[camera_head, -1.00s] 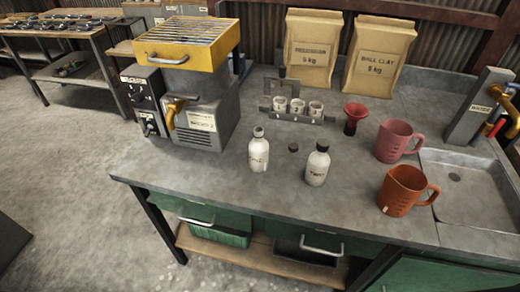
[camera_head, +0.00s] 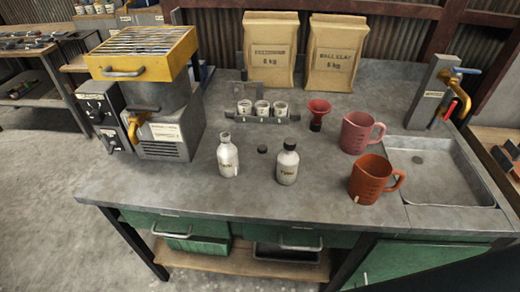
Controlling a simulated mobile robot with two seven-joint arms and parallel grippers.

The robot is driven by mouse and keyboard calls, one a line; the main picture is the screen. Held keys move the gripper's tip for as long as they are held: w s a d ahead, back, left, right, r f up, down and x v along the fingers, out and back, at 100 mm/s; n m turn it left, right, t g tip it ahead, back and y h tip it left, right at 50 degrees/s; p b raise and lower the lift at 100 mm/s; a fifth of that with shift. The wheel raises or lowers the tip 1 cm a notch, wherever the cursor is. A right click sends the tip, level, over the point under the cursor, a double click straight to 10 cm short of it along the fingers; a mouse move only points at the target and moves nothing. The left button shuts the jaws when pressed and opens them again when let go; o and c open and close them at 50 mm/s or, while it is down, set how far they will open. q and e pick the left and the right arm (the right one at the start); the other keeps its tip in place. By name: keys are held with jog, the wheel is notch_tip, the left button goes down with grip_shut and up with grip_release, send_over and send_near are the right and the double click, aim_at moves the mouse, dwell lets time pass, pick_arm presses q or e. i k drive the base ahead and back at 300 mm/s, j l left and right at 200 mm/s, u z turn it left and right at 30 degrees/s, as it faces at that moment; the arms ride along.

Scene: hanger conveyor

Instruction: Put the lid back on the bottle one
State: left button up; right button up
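A white bottle (camera_head: 228,158) stands upright on the grey worktop, left of centre. Its neck looks uncapped, and its small label is too blurred to read surely. A small dark lid (camera_head: 262,149) lies on the worktop just right of it, apart from it. A second white bottle (camera_head: 287,166) with a dark cap on stands upright to the right of the lid; its label seems to read "TWO". Neither of my grippers is in view.
An orange jug (camera_head: 369,180) and a pink jug (camera_head: 357,133) stand to the right, before a sink (camera_head: 445,175). A red funnel (camera_head: 317,112) and a rack of small cups (camera_head: 258,118) are behind. A yellow-topped machine (camera_head: 150,95) stands left. The worktop's front strip (camera_head: 250,207) is clear.

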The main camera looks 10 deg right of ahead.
aim_at(228, 154)
jog(key=k+l+u, duration=0.1)
jog(key=u, duration=0.25)
jog(key=k+l+u, duration=0.15)
jog(key=u, duration=0.25)
jog(key=k+l+u, duration=0.15)
jog(key=u, duration=0.2)
jog(key=l, duration=0.1)
